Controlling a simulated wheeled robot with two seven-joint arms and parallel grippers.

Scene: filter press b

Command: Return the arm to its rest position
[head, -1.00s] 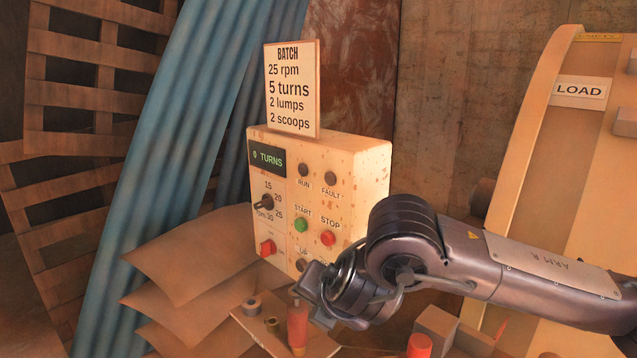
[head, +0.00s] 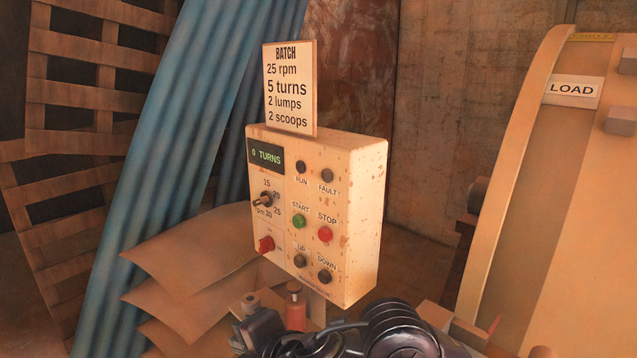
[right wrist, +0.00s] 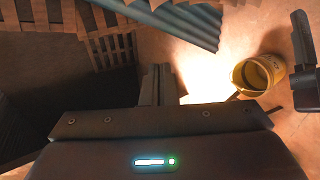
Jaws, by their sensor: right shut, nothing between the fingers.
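My right gripper (head: 262,328) is low in the head view, below the control box, with its dark arm at the bottom edge. Its fingers show in the right wrist view (right wrist: 157,85), closed together with nothing between them. It appears apart from the control box (head: 362,215). The box's display reads 0 TURNS, and the rpm knob (head: 264,200) and red switch (head: 266,245) sit on its left side.
A BATCH sign (head: 290,88) stands on the box. A red bottle (head: 296,308) is near my gripper. Brown sacks (head: 190,262) lie left; a drum labelled LOAD (head: 572,91) stands right. A yellow bucket (right wrist: 258,76) is on the floor in the right wrist view.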

